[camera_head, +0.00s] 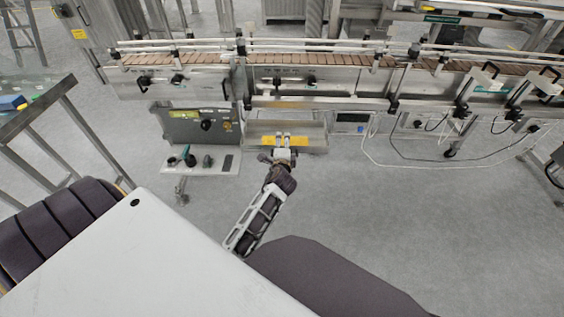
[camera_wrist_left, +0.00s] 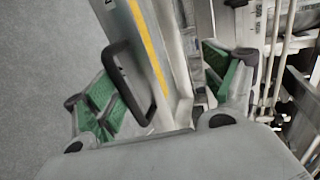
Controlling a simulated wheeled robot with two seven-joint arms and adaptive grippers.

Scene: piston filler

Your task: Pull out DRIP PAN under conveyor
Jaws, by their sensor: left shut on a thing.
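The drip pan (camera_head: 312,132) is a shallow grey metal tray with a yellow strip on its front, low under the conveyor (camera_head: 300,85). The left gripper is shut on the pan; the exact contact is partly hidden. My right gripper is not in view.
Thin looped cables (camera_head: 400,162) hang to the right. The grey floor (camera_head: 400,215) before the pan is open. A metal-framed stand (camera_head: 45,120) is at left.

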